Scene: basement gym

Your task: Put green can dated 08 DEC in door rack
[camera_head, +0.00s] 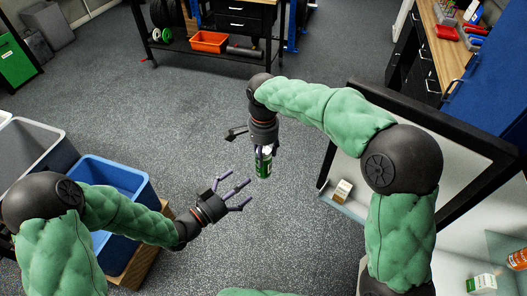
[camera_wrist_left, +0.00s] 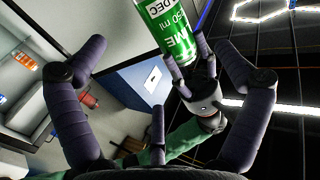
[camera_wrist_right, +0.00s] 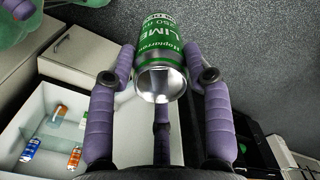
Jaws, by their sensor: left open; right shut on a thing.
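A green and silver can (camera_head: 263,166) is held in the air by my right gripper (camera_head: 264,153), over the floor left of the open fridge door. In the right wrist view the can (camera_wrist_right: 162,60) sits between the fingers, its label reading LIME. In the left wrist view the can (camera_wrist_left: 168,28) shows "DEC"; the day number is cut off. My left gripper (camera_head: 234,189) is open and empty, below and left of the can, apart from it. The clear door rack (camera_head: 345,207) is on the white inner side of the door and holds a small carton (camera_head: 343,190).
The fridge at lower right holds a green-white carton (camera_head: 480,284) and an orange can (camera_head: 517,258). The dark door edge (camera_head: 440,124) stands right of my right gripper, behind my arm. A blue bin (camera_head: 105,174) is at left. The floor between is clear.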

